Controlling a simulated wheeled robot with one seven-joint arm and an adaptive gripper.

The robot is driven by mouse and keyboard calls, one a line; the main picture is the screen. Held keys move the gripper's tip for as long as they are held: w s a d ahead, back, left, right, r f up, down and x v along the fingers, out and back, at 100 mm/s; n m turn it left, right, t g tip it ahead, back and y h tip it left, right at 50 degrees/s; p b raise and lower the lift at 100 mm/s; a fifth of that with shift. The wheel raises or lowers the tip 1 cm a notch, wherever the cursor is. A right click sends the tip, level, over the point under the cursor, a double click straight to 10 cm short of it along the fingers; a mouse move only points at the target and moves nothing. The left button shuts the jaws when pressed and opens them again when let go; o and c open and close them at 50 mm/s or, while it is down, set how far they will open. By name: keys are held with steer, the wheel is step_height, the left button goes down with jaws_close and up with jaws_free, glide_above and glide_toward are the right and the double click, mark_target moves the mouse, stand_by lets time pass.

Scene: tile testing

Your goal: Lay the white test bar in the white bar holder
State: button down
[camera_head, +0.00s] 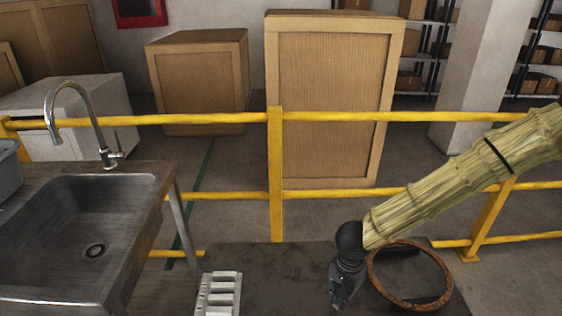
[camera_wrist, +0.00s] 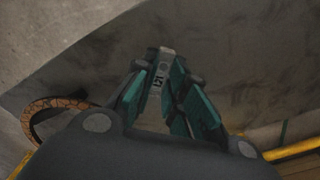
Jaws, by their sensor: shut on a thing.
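The white bar holder (camera_head: 220,293) stands on the dark worktop at the bottom of the head view, with several slots side by side. My gripper (camera_head: 338,300) is over the worktop to the right of the holder, apart from it, pointing down. In the wrist view my gripper (camera_wrist: 163,62) has its teal fingers shut on a small pale bar with dark marks (camera_wrist: 160,78), which I take as the white test bar. Most of the bar is hidden between the fingers, and I cannot make it out in the head view.
A round brown-rimmed tray (camera_head: 446,283) lies right beside my gripper; its rim also shows in the wrist view (camera_wrist: 37,108). A metal sink (camera_head: 60,225) with a tap stands at left. A yellow railing (camera_head: 275,175) runs behind the worktop. The worktop between holder and gripper looks clear.

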steer(key=shift+w+d+r+n+p, duration=0.6)
steer(key=shift+w+n+p, duration=1.1)
steer(key=shift+n, duration=2.3)
steer(key=s+f+b, duration=0.1)
steer(key=s, duration=0.1)
steer(key=s+b, duration=0.2)
steer(key=s, duration=0.1)
steer(key=s+f+b, duration=0.1)
steer(key=s, duration=0.1)
steer(key=shift+s+a+f, duration=0.15)
steer(key=shift+a+f, duration=0.1)
steer(key=shift+f, duration=0.1)
steer(key=w+d, duration=0.1)
steer(key=w, duration=0.3)
steer(key=w+d+f, duration=0.1)
steer(key=w+d, duration=0.1)
steer(key=w, duration=0.3)
steer(key=w+d+p, duration=0.1)
steer(key=w+d, duration=0.1)
steer(key=w, duration=0.3)
steer(key=shift+w+f, duration=0.2)
steer(key=shift+w, duration=0.05)
steer(key=shift+f, duration=1.75)
steer(key=c, duration=1.5)
jaws_free()
steer(key=shift+f, duration=0.15)
steer(key=shift+o, duration=0.2)
